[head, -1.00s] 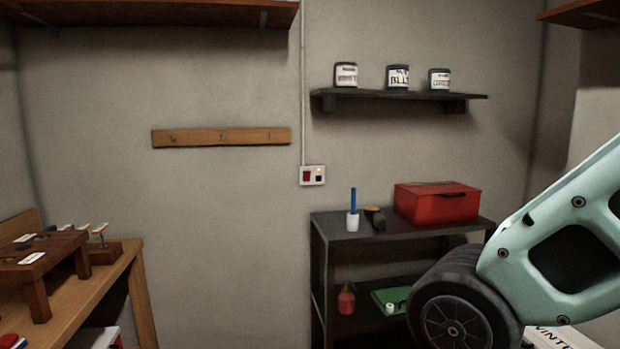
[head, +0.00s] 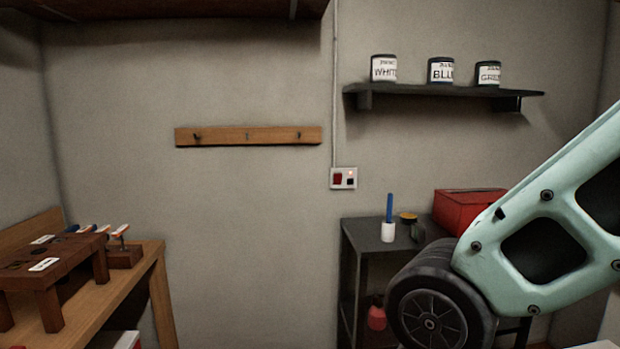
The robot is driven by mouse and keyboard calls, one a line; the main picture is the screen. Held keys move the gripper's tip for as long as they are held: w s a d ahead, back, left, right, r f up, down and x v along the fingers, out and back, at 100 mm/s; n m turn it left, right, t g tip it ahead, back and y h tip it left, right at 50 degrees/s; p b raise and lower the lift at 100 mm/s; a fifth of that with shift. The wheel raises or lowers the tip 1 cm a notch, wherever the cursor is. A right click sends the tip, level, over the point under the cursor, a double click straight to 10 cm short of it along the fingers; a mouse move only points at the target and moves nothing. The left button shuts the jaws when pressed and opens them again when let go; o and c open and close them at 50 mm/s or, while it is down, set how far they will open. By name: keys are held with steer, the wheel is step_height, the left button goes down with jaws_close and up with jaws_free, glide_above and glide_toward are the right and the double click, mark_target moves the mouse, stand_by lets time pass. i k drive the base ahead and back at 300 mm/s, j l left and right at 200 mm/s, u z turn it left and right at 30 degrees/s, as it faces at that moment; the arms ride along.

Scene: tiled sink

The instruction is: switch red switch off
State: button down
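The red switch (head: 338,178) is on the left half of a small white wall plate (head: 344,187), at the foot of a thin vertical conduit on the back wall. A dark square sits to its right, with a small lit reddish light above it. The switch is too small to tell which way it is pressed. My arm fills the right side of the head view, below and right of the plate and well in front of it. My gripper is out of view.
A dark metal shelf unit (head: 358,231) stands below the plate, holding a white cup with a blue stick (head: 388,231) and a red toolbox (head: 462,209). A wall shelf with paint tins (head: 440,91) hangs above right. A wooden bench (head: 142,270) is at left.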

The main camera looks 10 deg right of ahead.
mark_target(338, 177)
steer(key=i+l+u, duration=0.35)
steer(key=i, duration=0.2)
steer(key=i+l, duration=0.25)
steer(key=i, duration=0.2)
